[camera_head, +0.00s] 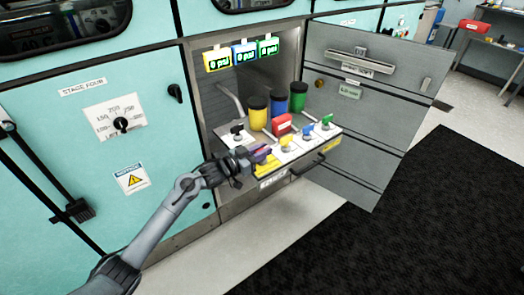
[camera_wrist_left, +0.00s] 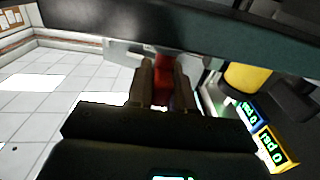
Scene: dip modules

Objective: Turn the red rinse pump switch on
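A small red and purple switch-like part (camera_head: 262,153) sits at the left front of the pulled-out white drawer panel. My left gripper (camera_head: 247,158) is at this part, coming in from the left. In the left wrist view, a red piece (camera_wrist_left: 163,70) shows between the two fingers of my left gripper (camera_wrist_left: 163,88), with little gap beside it. I cannot tell whether the fingers press on it. A red block with a white label (camera_head: 281,124) stands farther back on the panel. My right gripper is not in view.
Yellow (camera_head: 287,143), blue (camera_head: 308,131) and green (camera_head: 327,121) switches line the panel, with a black-knobbed valve (camera_head: 237,133) behind. An open grey door (camera_head: 370,130) bounds the right side.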

